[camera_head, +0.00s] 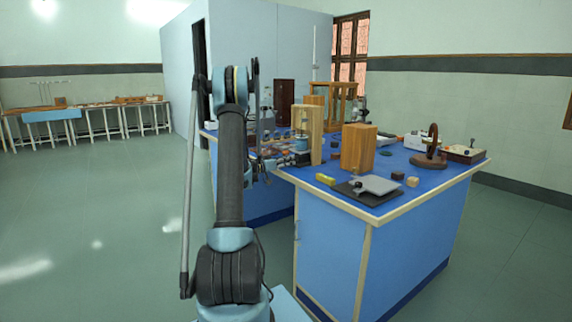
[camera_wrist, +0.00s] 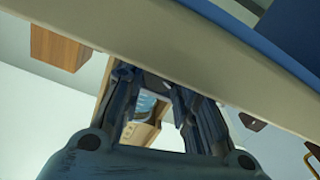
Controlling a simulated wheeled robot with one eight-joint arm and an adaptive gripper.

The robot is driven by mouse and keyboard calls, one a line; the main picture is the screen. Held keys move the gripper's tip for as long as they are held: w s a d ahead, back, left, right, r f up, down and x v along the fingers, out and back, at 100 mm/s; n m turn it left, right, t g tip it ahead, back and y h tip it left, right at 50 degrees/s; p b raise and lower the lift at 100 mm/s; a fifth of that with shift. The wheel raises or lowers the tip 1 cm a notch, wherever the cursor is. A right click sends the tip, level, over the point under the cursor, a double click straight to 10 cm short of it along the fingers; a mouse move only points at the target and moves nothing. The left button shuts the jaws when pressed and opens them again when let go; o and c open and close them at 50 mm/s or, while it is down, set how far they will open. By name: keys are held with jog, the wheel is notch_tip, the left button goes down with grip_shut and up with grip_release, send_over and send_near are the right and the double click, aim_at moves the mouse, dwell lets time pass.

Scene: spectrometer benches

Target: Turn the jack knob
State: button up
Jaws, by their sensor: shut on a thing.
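My gripper (camera_head: 292,158) is at the left front edge of the blue-topped bench (camera_head: 325,171). It is beside a small upright metal-and-glass apparatus (camera_head: 302,142), which stands in front of a wooden block (camera_head: 316,127). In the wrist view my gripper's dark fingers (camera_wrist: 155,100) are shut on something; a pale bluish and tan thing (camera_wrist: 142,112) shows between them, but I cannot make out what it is. I cannot pick out the jack knob for certain. A grey plate on a dark base (camera_head: 372,186) lies near the front corner, apart from my gripper.
The bench edge (camera_wrist: 160,60) crosses the wrist view. Open floor (camera_head: 100,200) lies to the left.

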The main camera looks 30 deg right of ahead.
jog(key=shift+w+n, duration=0.1)
jog(key=shift+n, duration=0.2)
jog(key=o, duration=1.1)
jog(key=shift+c, duration=0.2)
jog(key=shift+a, duration=0.15)
jog(key=a, duration=1.1)
jog(key=shift+s+a, duration=0.4)
jog(key=shift+s, duration=0.05)
